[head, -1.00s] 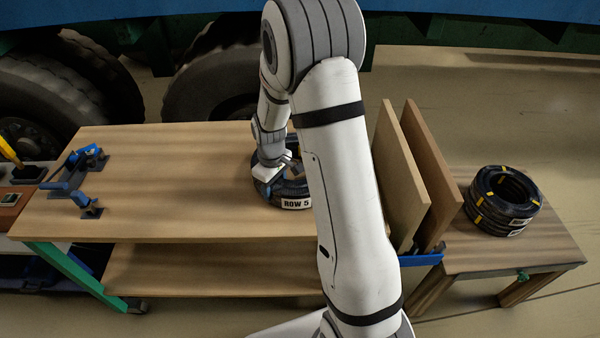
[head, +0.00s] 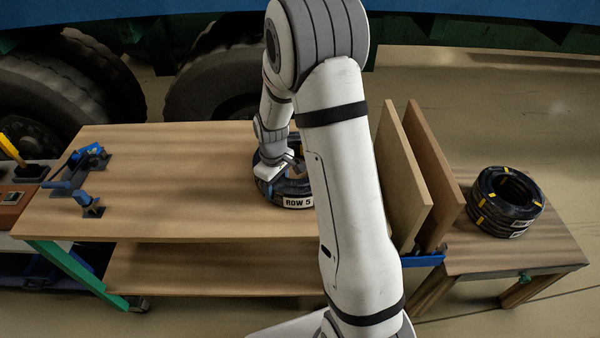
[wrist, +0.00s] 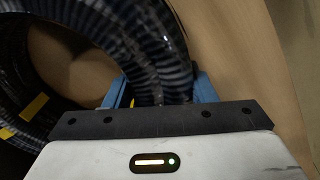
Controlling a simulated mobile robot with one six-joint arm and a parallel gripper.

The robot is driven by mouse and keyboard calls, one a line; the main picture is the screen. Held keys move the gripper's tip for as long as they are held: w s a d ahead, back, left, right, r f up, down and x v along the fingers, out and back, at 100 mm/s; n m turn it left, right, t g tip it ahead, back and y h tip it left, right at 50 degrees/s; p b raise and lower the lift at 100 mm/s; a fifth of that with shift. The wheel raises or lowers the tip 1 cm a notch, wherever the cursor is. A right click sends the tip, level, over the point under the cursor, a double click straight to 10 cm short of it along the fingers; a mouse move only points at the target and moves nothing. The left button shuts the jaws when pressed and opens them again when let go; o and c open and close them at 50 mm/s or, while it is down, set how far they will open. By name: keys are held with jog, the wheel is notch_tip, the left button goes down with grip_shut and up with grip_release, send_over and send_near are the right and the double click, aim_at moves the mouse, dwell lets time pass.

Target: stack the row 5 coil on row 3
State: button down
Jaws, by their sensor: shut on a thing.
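The row 5 coil (head: 292,191), a dark hose coil with a white "ROW 5" label, lies on the wooden bench, partly hidden behind my arm. My gripper (head: 290,167) is at the coil's upper left side. In the wrist view my gripper (wrist: 162,90) has its blue fingers either side of the dark ribbed hose (wrist: 150,50), shut on it. Another stack of dark coils with yellow bands (head: 504,203) sits on the small table at right. Its labels are too small to read, so I cannot tell which is row 3.
Two upright wooden boards (head: 402,180) stand between the bench (head: 180,190) and the small table (head: 470,258). Blue clamps (head: 85,180) sit at the bench's left end. The bench's middle left is clear. Large tyres (head: 60,85) stand behind.

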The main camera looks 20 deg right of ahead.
jog(key=shift+w+r, duration=0.1)
jog(key=shift+r, duration=0.5)
jog(key=shift+r+p, duration=2.05)
jog(key=shift+r, duration=0.9)
